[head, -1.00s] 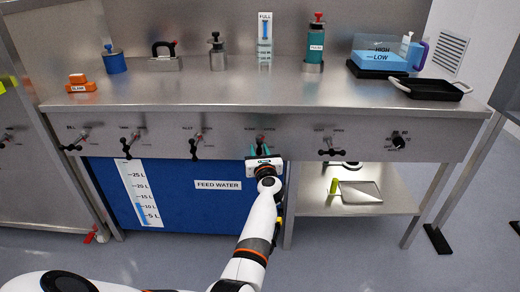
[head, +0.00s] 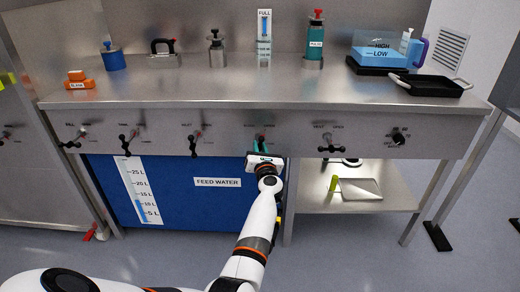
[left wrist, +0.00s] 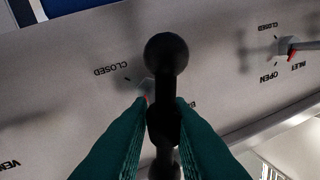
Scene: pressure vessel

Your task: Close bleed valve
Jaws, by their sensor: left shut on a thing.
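The bleed valve is on the bench's front panel, fourth from the left in the head view, mostly hidden behind my left gripper (head: 262,147). In the left wrist view its black bar handle (left wrist: 165,55) with a ball end stands upright in the picture between the two green fingers of my left gripper (left wrist: 162,125). The fingers are shut on the handle. The valve's other printed label is mostly hidden. My right gripper is not in view.
Neighbouring valve handles flank it: the inlet valve (head: 194,143) to the left and the vent valve (head: 328,145) to the right. A blue feed water tank (head: 200,208) stands below. The bench top (head: 240,92) overhangs the panel; its front is clear.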

